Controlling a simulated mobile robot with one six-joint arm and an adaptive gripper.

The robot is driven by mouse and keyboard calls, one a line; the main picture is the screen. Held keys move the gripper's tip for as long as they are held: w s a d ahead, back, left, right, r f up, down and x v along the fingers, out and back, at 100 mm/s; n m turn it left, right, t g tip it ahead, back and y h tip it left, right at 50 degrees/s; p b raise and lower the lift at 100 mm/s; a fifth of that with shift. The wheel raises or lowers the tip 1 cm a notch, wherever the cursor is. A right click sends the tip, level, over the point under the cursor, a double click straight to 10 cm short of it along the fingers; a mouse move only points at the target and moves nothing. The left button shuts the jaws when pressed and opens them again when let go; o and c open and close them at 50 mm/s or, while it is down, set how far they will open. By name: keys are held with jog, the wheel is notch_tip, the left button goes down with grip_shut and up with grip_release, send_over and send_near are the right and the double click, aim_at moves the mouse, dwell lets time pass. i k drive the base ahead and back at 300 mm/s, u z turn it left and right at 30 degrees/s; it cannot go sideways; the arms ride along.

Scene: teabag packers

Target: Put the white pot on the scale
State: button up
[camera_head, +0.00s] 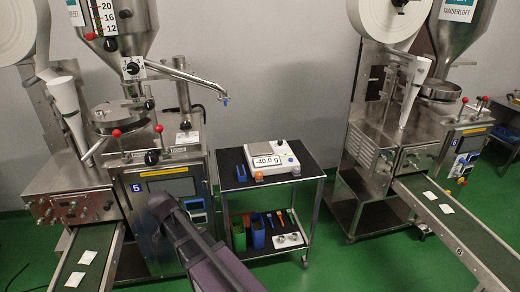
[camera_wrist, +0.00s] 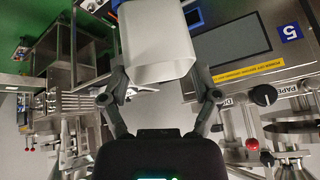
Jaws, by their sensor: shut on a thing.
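The white pot (camera_wrist: 153,42) is a square-mouthed container in the top middle of the wrist view, between the two fingers of my gripper (camera_wrist: 158,80). My gripper is shut on it, with one finger on each side. In the head view I cannot make out the pot or the fingers; my dark arm reaches up from the bottom edge, left of the cart. The scale (camera_head: 287,160) is white with a metal plate and stands on the top shelf of the black cart. Its plate looks empty and its display reads -40.0 g.
Another machine (camera_head: 378,140) and conveyor (camera_head: 460,225) stand right. Green floor lies between.

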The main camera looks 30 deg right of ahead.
aim_at(261, 148)
jog(key=u, duration=0.05)
jog(key=i, duration=0.9)
jog(key=z, duration=0.05)
